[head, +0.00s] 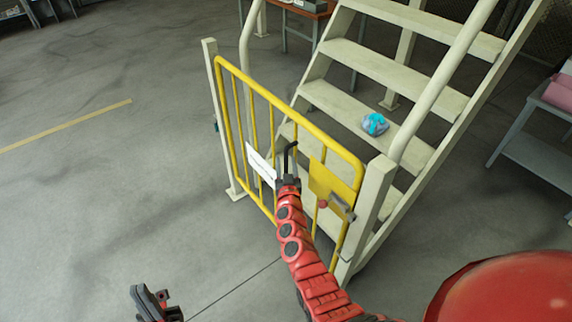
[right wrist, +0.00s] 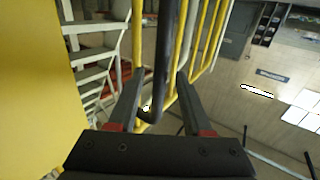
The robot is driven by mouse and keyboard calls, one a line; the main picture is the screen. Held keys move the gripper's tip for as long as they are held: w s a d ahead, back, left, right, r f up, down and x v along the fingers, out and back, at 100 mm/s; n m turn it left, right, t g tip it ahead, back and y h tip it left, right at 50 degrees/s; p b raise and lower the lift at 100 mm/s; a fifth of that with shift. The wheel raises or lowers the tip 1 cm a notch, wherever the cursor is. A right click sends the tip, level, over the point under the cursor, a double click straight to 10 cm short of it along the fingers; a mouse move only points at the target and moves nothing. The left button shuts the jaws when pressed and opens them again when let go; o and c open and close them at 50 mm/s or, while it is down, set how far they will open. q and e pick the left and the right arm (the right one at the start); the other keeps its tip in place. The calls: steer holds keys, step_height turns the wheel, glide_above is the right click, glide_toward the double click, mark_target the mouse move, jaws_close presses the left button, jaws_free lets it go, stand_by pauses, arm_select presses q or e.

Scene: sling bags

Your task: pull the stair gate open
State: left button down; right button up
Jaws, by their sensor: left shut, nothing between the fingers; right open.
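The yellow stair gate (head: 290,106) stands across the foot of the stairs, spanning two pale posts. Its yellow plate and grey latch (head: 340,207) with a red knob are at the right end. My right gripper (head: 288,168) is at the gate's bars, left of the plate. In the right wrist view its two fingers (right wrist: 158,100) are open, with a dark bent bar (right wrist: 160,60), seemingly the gate's handle, between them. I cannot tell whether they touch it. My left gripper (head: 158,300) is shut and empty, low at the left, away from the gate.
The pale stairs (head: 345,105) rise behind the gate, with a blue and grey bag (head: 375,124) on a step. A grey table (head: 540,150) stands at the right. Open grey floor (head: 110,190) lies left of the gate.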

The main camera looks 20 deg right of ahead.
steer(key=shift+w+d, duration=0.1)
steer(key=shift+w, duration=0.2)
steer(key=shift+c, duration=0.3)
jaws_close()
stand_by(1.0)
